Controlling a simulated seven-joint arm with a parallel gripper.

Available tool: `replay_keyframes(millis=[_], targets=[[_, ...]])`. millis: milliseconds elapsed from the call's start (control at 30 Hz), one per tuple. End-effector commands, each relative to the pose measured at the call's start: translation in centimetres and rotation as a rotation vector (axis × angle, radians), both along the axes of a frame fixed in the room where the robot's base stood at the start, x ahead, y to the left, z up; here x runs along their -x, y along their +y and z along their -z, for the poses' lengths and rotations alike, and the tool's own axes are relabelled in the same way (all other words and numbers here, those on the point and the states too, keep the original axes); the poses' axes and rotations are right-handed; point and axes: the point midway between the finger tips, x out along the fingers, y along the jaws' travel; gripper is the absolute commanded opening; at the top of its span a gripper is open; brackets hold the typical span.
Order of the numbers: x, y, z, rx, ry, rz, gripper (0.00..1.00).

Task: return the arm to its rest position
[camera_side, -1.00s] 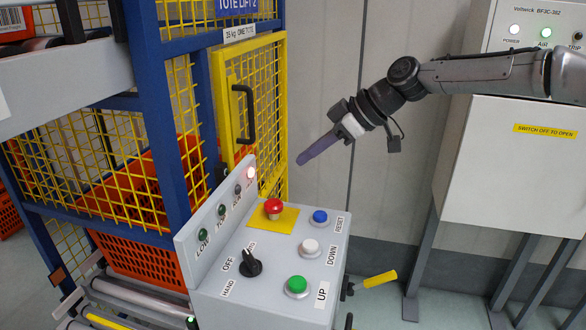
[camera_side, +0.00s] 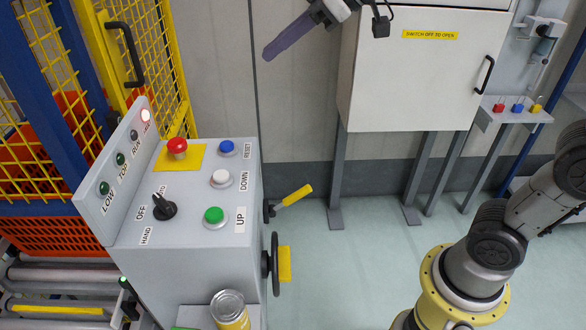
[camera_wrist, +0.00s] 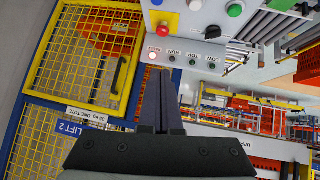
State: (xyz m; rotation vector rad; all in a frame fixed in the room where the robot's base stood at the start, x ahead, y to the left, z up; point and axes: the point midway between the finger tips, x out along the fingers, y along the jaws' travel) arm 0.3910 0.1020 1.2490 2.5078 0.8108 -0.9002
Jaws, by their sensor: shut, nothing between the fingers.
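My gripper (camera_side: 268,55) is at the top of the side view, with its long dark fingers shut together and nothing between them. It is in the air, up and to the right of the grey control box (camera_side: 190,260), apart from it and in front of the grey wall. In the wrist view my gripper (camera_wrist: 159,75) shows as two dark fingers side by side, with the control box's lamp panel beyond them. Most of the forearm is out of the side view at the top.
The box carries a red mushroom button (camera_side: 177,147), blue, white and green buttons and a black selector (camera_side: 164,208). One lamp (camera_side: 146,115) glows red. A yellow-handled lever (camera_side: 297,195) juts out right. A yellow mesh gate (camera_side: 150,60) stands left, a white cabinet (camera_side: 420,85) right.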

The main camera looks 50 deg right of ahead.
Motion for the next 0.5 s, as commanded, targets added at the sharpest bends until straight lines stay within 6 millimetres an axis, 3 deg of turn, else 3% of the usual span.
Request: replay_keyframes(millis=[33,167,300,400,500], targets=[[2.8,-1.1,0.3,0.01,0.01,0.036,0.0],[9.2,-3.6,2.9,0.028,0.069,0.153,0.0],[15.8,-6.4,7.5,0.038,0.157,0.316,0.0],[19.5,-8.1,11.2,0.041,0.229,0.439,0.0],[21.8,-9.5,14.4,0.042,0.306,0.551,0.0]])
